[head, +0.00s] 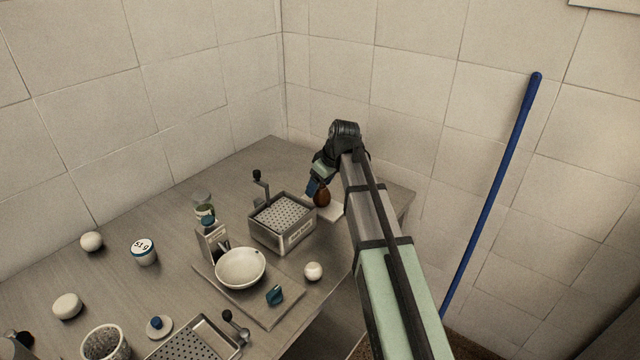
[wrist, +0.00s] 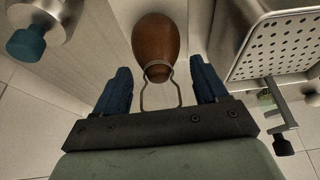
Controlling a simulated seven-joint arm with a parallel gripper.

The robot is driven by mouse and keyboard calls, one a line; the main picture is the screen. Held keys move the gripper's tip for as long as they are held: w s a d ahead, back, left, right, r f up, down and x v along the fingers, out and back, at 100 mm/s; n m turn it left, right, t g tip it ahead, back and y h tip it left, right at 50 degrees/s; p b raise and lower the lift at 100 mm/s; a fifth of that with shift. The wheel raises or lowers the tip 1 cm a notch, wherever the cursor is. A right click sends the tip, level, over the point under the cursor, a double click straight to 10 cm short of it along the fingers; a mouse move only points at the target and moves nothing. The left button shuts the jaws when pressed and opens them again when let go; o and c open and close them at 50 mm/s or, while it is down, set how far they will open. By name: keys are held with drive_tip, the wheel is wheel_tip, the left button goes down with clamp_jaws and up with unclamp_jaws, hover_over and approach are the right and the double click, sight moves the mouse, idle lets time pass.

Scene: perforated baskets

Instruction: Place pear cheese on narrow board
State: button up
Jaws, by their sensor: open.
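The pear cheese (wrist: 155,45) is a smooth brown pear shape with a wire loop at its narrow end. In the head view the pear cheese (head: 322,197) shows at the far right of the table, beside the metal basket. A pale narrow board (head: 332,212) lies under it, partly hidden by my arm; its pale surface also shows around the cheese in the wrist view (wrist: 195,22). The cheese appears to rest on the board. My gripper (wrist: 161,82) is open, its two blue fingers apart on either side of the wire loop, touching neither side. In the head view my gripper (head: 316,188) is partly hidden.
A perforated metal basket (head: 294,238) with a crank stands just left of the board. A white ball (head: 313,271) lies nearer. The table's right edge is close.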

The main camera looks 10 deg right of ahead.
drive_tip(key=shift+r, duration=0.15)
drive_tip(key=v, duration=1.2)
